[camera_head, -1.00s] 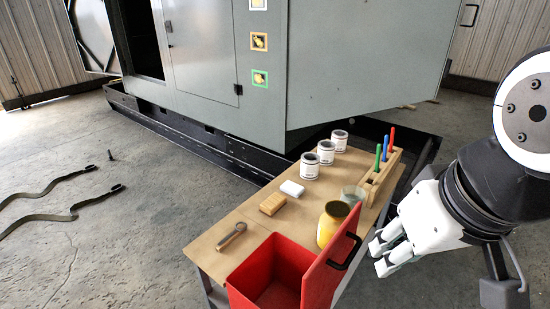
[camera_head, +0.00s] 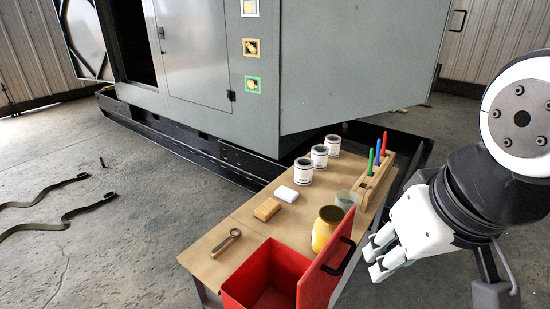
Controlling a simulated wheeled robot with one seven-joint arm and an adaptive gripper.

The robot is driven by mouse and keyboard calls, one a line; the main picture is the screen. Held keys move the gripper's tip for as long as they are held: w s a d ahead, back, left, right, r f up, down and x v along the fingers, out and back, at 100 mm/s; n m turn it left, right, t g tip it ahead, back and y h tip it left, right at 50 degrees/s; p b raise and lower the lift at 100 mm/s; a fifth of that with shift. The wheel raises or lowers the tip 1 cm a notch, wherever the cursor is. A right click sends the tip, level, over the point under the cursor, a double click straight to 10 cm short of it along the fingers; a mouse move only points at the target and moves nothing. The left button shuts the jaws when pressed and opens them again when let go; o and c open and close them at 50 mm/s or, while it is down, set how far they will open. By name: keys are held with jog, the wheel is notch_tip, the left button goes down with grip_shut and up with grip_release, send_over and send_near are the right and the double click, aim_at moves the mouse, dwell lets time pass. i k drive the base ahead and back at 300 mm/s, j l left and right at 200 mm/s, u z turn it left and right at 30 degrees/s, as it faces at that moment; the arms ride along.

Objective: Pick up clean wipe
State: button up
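A small white folded pad (camera_head: 286,194), which looks like the clean wipe, lies flat on the wooden bench top (camera_head: 250,215). It lies just behind a tan block (camera_head: 267,209) and in front of the white cans. My gripper (camera_head: 373,261) is at the right, beyond the bench's right edge and well away from the pad. Its two pale fingers look apart, with a narrow gap and nothing seen between them.
A red box (camera_head: 262,272) with a raised lid (camera_head: 327,262) stands at the bench's near end. Also there are a ring-ended tool (camera_head: 226,242), a yellow jar (camera_head: 327,226), a clear glass (camera_head: 347,200), white cans (camera_head: 320,156) and a wooden rack (camera_head: 375,180). A grey enclosure (camera_head: 330,60) stands behind.

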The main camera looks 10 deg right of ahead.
aim_at(284, 194)
jog(key=l+u, duration=0.1)
jog(key=l, duration=0.4)
jog(key=i+l+u, duration=0.1)
jog(key=l, duration=0.35)
jog(key=i+l+u, duration=0.15)
jog(key=l, duration=0.3)
jog(key=i+l+u, duration=0.1)
jog(key=l, duration=0.35)
jog(key=i+l+u, duration=0.15)
jog(key=l, duration=0.3)
jog(key=i+l+u, duration=0.1)
jog(key=l, duration=0.4)
jog(key=i+l+u, duration=0.25)
jog(key=i+l, duration=0.5)
jog(key=l, duration=0.1)
